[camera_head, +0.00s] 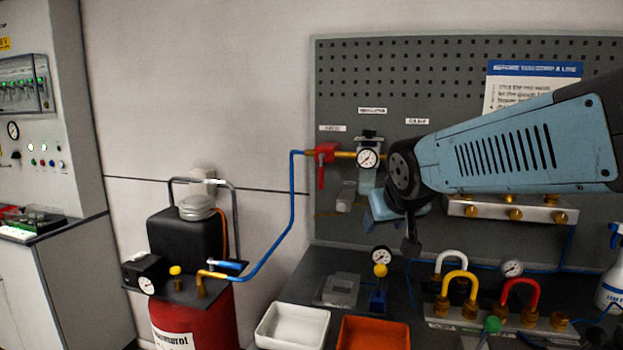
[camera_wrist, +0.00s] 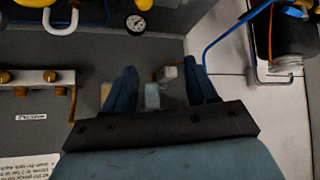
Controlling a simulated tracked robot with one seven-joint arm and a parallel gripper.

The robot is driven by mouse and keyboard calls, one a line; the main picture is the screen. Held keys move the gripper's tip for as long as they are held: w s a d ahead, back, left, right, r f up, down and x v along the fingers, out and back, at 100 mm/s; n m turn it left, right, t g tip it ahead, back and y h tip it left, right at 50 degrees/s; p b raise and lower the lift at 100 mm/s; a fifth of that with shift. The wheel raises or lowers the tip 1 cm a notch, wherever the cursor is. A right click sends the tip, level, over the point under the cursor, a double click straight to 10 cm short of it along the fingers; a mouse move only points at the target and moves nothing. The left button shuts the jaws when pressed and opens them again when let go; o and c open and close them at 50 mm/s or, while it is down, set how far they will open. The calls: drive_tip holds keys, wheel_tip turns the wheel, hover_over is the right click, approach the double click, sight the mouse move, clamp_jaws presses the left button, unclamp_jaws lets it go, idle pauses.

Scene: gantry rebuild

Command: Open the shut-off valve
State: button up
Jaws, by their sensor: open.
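The shut-off valve is a red valve body (camera_head: 325,152) on the brass pipe of the pegboard, between the blue hose and a round gauge (camera_head: 367,158). Its red lever (camera_head: 321,178) hangs straight down, across the horizontal pipe. My gripper (camera_head: 394,214) is to the right of the valve and lower, in front of the pegboard, apart from the lever. In the wrist view my gripper (camera_wrist: 160,72) has its two dark blue fingers spread, with nothing held. A pale block (camera_wrist: 152,96) shows behind the gap. I cannot make out the red valve in the wrist view.
A red compressor (camera_head: 197,318) stands left, its blue hose (camera_head: 288,215) rising to the valve. A white tray (camera_head: 292,327), an orange tray (camera_head: 373,334) and coloured hose loops (camera_head: 459,283) are on the bench below. The wall left of the valve is bare.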

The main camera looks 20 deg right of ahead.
drive_tip(key=w+d+r+t, duration=0.1)
drive_tip(key=w, duration=0.2)
drive_tip(key=w+d+t, duration=0.1)
drive_tip(key=w+d, duration=0.1)
drive_tip(key=w, duration=0.2)
drive_tip(key=w+d+r+t, duration=0.1)
drive_tip(key=w+t, duration=0.1)
drive_tip(key=w, duration=0.2)
drive_tip(key=shift+d+r+n, duration=0.25)
drive_tip(key=shift+r+n, duration=0.05)
drive_tip(key=shift+c, duration=1.4)
drive_tip(key=n+t+y, duration=0.3)
drive_tip(key=n+y, duration=0.3)
drive_tip(key=y, duration=0.4)
approach(321, 177)
drive_tip(key=x, duration=1)
drive_tip(key=shift+w+d+f, duration=0.1)
drive_tip(key=shift+w+f, duration=0.05)
drive_tip(key=shift+w, duration=0.3)
clamp_jaws()
